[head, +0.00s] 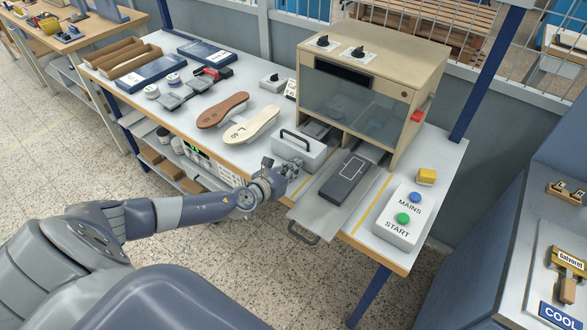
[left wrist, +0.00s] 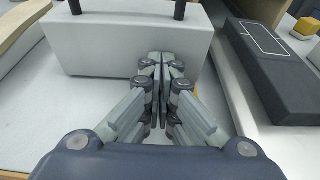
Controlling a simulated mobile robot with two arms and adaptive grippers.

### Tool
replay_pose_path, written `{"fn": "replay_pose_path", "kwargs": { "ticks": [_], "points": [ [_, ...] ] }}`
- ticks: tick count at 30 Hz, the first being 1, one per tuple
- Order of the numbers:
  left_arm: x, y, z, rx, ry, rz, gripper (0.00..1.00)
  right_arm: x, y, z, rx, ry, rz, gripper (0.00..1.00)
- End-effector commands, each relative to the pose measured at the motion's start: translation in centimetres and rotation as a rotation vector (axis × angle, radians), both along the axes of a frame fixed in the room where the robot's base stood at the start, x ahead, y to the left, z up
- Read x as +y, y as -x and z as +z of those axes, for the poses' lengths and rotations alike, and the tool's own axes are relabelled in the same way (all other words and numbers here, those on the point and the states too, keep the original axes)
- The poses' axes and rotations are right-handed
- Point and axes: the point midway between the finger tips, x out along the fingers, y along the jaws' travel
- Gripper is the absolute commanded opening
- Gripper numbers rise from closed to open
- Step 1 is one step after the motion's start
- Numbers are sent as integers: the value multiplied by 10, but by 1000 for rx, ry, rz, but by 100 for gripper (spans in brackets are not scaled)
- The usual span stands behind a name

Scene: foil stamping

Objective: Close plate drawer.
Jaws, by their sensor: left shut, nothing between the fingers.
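The plate drawer (head: 318,214) is a flat grey tray that sticks out from the front of the beige stamping machine (head: 383,75). Its dark loop handle (head: 303,235) hangs past the table's front edge. A dark block with a white outline (head: 345,178) lies on the drawer; it also shows at the right in the left wrist view (left wrist: 275,65). My left gripper (head: 294,166) is shut and empty, left of the drawer. In the left wrist view its fingers (left wrist: 160,95) meet in front of a white block with a dark handle (left wrist: 130,42). I do not see my right gripper.
The white handled block (head: 300,150) stands just left of the drawer. A control box with blue and green buttons (head: 398,215) and a yellow block (head: 426,176) are to its right. Shoe soles (head: 250,125) lie further left. The floor in front is clear.

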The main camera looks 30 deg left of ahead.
Motion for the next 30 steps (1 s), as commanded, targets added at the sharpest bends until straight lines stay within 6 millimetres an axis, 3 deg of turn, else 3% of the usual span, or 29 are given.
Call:
{"fn": "replay_pose_path", "kwargs": {
  "ticks": [6,12,30],
  "points": [
    [-4,-48,0,-7,2,4,0,0,-1,-8,-2,1,0,61],
    [-7,-81,0,-3,1,1,0,-1,-1,-14,-1,1,0,61],
    [-5,-90,3,-7,1,1,0,-2,-1,-16,-2,3,1,61]
  ]
}}
